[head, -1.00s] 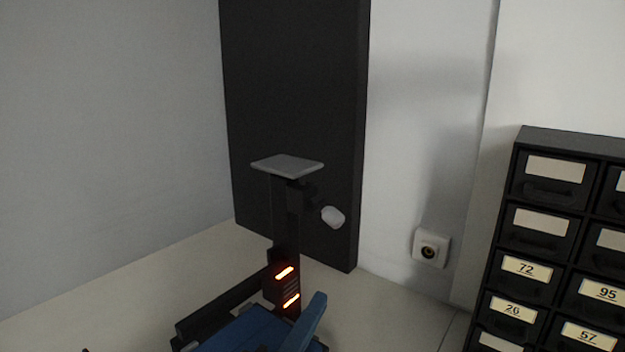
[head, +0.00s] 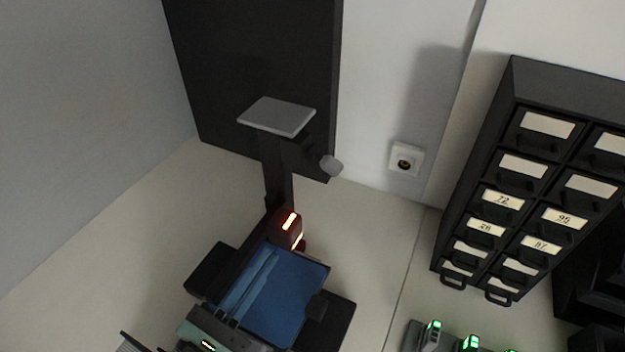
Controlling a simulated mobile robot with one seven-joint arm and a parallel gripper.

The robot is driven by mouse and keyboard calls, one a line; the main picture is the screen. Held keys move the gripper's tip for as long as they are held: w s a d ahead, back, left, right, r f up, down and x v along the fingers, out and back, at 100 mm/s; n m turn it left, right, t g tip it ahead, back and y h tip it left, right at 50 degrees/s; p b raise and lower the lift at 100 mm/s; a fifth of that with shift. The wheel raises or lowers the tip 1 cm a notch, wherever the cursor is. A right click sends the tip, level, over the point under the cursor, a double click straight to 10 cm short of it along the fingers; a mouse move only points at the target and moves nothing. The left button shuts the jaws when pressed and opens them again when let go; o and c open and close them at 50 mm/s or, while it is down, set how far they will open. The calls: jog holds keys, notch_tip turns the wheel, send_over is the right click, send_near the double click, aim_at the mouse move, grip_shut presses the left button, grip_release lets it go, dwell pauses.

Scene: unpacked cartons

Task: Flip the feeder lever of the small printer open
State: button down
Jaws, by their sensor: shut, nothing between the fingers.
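A small machine, apparently the small printer (head: 276,185), stands on the pale worktop near the corner. It has a black upright post with a flat grey plate (head: 277,115) on top. A pale grey knob-like piece (head: 332,166) sticks out to the right below the plate. A black block with glowing orange-red bars (head: 289,222) sits low on the post. A flat blue bed (head: 287,300) lies in front of it, with a grey-green front part below. I cannot tell which part is the feeder lever or how it stands. My gripper is not in view.
A black drawer cabinet (head: 513,150) with labelled drawers stands at the right. A dark unit with several green lights (head: 470,342) is at the lower right edge. A dark panel (head: 260,60) and a wall socket (head: 406,160) are behind. The worktop left of the printer is clear.

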jog(key=shift+w+d, duration=0.1)
jog(key=p, duration=0.3)
send_near(324, 162)
jog(key=w+d+f, duration=0.1)
jog(key=w+f, duration=0.4)
jog(key=shift+w+d+r+p, duration=0.35)
jog(key=shift+d+r, duration=0.2)
jog(key=shift+r, duration=0.2)
jog(key=shift+w+d+r+p, duration=0.35)
jog(key=shift+d+r, duration=0.15)
jog(key=shift+r, duration=0.3)
